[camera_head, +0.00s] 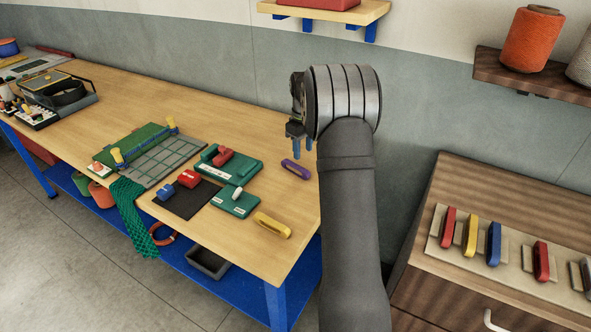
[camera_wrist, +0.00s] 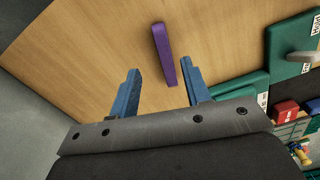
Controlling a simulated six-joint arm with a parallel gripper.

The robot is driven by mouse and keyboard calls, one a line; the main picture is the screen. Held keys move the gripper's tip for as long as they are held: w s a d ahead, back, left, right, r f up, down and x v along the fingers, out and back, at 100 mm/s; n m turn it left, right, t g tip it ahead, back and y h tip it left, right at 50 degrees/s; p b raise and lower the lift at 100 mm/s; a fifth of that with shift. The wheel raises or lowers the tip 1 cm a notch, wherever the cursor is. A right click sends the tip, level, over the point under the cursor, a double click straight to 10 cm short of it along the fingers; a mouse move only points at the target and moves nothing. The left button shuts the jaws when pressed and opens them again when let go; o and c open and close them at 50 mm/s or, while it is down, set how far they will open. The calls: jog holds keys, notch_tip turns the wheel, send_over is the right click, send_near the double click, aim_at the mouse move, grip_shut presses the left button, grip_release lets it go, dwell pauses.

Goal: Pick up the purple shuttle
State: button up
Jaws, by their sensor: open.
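The purple shuttle (camera_head: 296,169) lies flat on the wooden table near its right end, beside the green boards. It also shows in the wrist view (camera_wrist: 164,52) as a long narrow piece, beyond the fingertips and roughly in line with the gap between them. My gripper (camera_head: 299,146) has blue fingers and is above the table, near the shuttle in the head view. In the wrist view my gripper (camera_wrist: 160,80) is open, with nothing between its fingers. The shuttle's near end shows close to the right finger; I see no contact.
Green boards (camera_head: 228,170) with red and white pieces lie left of the shuttle. A yellow shuttle (camera_head: 272,225) lies nearer the front edge. A cabinet (camera_head: 445,190) at the right bears a rack of coloured shuttles. Bare wood surrounds the purple shuttle's far side.

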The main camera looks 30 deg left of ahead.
aim_at(301, 169)
jog(key=f, duration=0.7)
jog(key=shift+s+a+f, duration=0.15)
jog(key=shift+s+f, duration=0.05)
jog(key=shift+f, duration=0.05)
grip_shut()
